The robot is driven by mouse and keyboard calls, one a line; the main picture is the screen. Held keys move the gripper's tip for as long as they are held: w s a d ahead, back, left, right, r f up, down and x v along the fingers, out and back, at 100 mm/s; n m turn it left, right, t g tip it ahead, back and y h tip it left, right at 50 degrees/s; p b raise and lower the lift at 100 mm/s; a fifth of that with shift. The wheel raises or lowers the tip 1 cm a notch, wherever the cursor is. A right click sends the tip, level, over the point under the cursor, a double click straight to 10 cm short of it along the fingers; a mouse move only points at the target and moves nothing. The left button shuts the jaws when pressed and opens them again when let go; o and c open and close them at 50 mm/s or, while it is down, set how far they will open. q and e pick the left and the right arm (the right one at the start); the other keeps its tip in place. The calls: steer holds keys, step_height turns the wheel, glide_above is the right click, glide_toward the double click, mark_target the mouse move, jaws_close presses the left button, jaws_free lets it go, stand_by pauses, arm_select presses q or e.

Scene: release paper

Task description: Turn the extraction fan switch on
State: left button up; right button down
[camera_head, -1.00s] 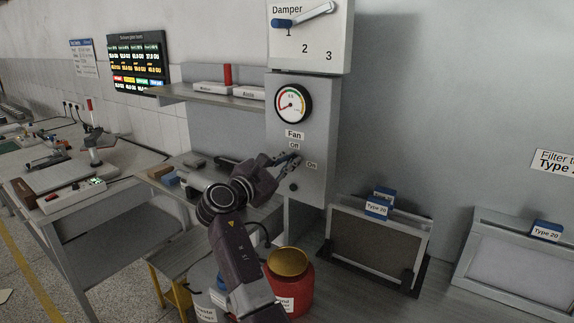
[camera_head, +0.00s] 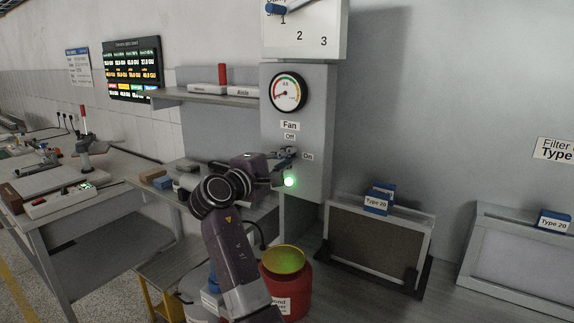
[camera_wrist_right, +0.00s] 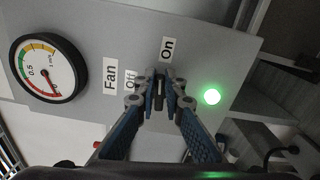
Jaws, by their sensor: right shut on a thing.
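The grey fan panel (camera_head: 316,110) on the wall carries a "Fan" label (camera_head: 290,125), an "Off" label (camera_head: 290,136) and an "On" label (camera_head: 308,156). The green lamp (camera_head: 289,182) below is lit, also in the right wrist view (camera_wrist_right: 211,97). My right gripper (camera_head: 290,154) is at the panel, with its fingertips shut on the fan switch (camera_wrist_right: 158,86) between the "Off" label and the "On" label (camera_wrist_right: 168,49). The fingers hide most of the switch, so its exact angle is hard to tell. My left gripper is not in view.
A round gauge (camera_head: 287,92) sits above the switch, below a damper panel (camera_head: 325,40). A shelf (camera_head: 200,98) is to the left. A red container (camera_head: 297,293) stands below my arm. Framed filters (camera_head: 375,245) stand on the right bench.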

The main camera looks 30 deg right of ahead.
steer(key=shift+r+m+b, duration=0.15)
steer(key=shift+m+b, duration=0.4)
steer(key=shift+m, duration=0.25)
steer(key=c, duration=2)
jaws_free()
steer(key=shift+w+d, duration=0.1)
steer(key=shift+f, duration=0.25)
steer(key=v, duration=1.2)
